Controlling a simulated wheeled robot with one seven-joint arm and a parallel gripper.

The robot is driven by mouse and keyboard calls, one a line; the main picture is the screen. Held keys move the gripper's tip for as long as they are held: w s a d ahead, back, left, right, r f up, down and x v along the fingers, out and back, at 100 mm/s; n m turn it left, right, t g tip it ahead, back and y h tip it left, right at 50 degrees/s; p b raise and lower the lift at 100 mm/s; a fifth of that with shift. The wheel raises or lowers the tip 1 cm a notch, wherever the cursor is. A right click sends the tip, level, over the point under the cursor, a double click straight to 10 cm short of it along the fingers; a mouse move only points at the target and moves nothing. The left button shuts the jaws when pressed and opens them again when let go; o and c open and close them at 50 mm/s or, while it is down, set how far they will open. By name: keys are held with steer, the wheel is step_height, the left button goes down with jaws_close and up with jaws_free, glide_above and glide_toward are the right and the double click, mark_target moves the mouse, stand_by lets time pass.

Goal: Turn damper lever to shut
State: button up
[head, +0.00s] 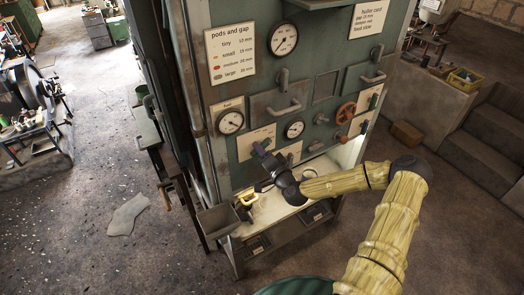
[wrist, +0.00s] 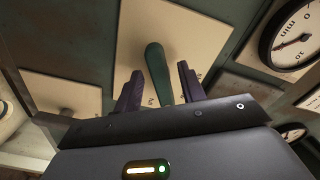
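In the wrist view a dark green lever (wrist: 157,68) stands out from a cream plate (wrist: 190,30) with partly hidden lettering. My gripper (wrist: 160,72) has its two dark purple fingers apart, one on each side of the lever, with gaps visible beside it. Whether a finger touches the lever I cannot tell. In the head view my gripper (head: 259,149) is at the cabinet's front, before a cream plate (head: 257,137) below the left gauge; it hides the lever there. The lettering is too small to read, so I cannot confirm the damper name or its shut mark.
The green cabinet (head: 245,171) carries gauges (head: 230,121), pull handles (head: 284,109), a red handwheel (head: 346,112) and other small levers (head: 373,101). A lit shelf (head: 272,208) with a yellow-handled item (head: 247,198) lies below my gripper. Open floor (head: 110,250) extends at left.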

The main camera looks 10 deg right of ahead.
jaws_close()
steer(key=shift+f+n+b, duration=0.1)
steer(key=shift+n+b, duration=0.2)
steer(key=shift+b, duration=0.05)
steer(key=n+b, duration=0.3)
steer(key=b, duration=0.2)
steer(key=n+b, duration=0.4)
steer(key=b, duration=0.1)
steer(key=n+b, duration=0.4)
steer(key=b, duration=0.1)
steer(key=shift+d+f, duration=0.25)
steer(key=shift+d, duration=0.05)
steer(key=shift+n, duration=0.3)
